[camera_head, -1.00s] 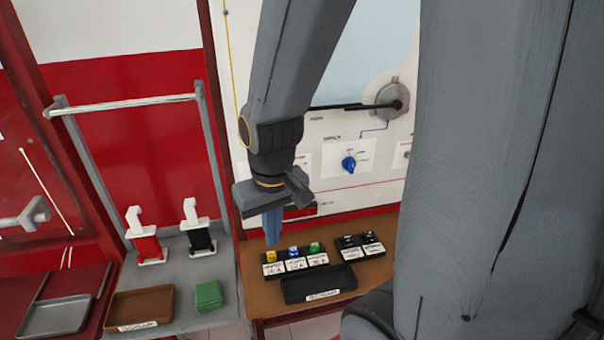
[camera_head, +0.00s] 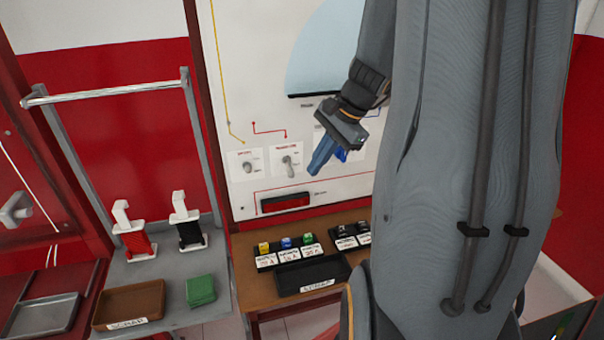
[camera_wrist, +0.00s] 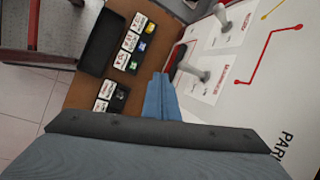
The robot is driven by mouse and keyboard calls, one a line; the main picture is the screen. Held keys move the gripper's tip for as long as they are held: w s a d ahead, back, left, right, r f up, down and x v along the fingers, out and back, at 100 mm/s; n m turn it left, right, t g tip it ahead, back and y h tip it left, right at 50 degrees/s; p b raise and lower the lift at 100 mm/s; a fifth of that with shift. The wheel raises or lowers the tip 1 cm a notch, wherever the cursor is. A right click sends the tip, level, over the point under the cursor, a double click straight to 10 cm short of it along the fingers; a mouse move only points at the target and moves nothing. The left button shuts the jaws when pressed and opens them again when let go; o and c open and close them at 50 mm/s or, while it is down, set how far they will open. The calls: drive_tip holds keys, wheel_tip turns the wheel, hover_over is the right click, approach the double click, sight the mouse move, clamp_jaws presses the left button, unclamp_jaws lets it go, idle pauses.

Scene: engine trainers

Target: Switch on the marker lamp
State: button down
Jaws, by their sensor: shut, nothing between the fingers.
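A grey switch knob (camera_head: 290,166) sits on a white plate on the upright panel; its small label seems to read marker lamp. In the wrist view, this knob (camera_wrist: 194,72) sticks out just right of my fingertips. A dark red lamp-like rectangle (camera_head: 286,201) is set below it, partly hidden behind my fingers in the wrist view (camera_wrist: 179,60). My gripper (camera_head: 315,172) is shut and empty, pointing down-left in front of the panel, right of the knob. A gap shows between fingers and knob in the head view. Whether the lamp is lit cannot be told.
A second grey knob (camera_head: 249,166) sits to the left. A blue knob (camera_head: 341,154) is partly behind my gripper. Below, a wooden table (camera_head: 247,290) holds a black scrap tray (camera_head: 307,274) and small coloured parts in holders (camera_head: 286,243). A brown tray (camera_head: 128,303) stands left.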

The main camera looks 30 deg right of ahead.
sight(290, 169)
drive_tip(key=d+m, duration=0.1)
drive_tip(key=d+r+m+t, duration=0.1)
drive_tip(key=d, duration=0.1)
drive_tip(key=w+d+m, duration=0.1)
drive_tip(key=d, duration=0.1)
drive_tip(key=shift+d+r+t, duration=0.15)
drive_tip(key=shift+d+t, duration=0.1)
drive_tip(key=shift+t, duration=0.05)
drive_tip(key=w+a+f+p, duration=0.3)
drive_tip(key=w+a+f, duration=0.1)
drive_tip(key=a+f, duration=0.1)
drive_tip(key=shift+a+f, duration=0.4)
drive_tip(key=shift+a, duration=0.3)
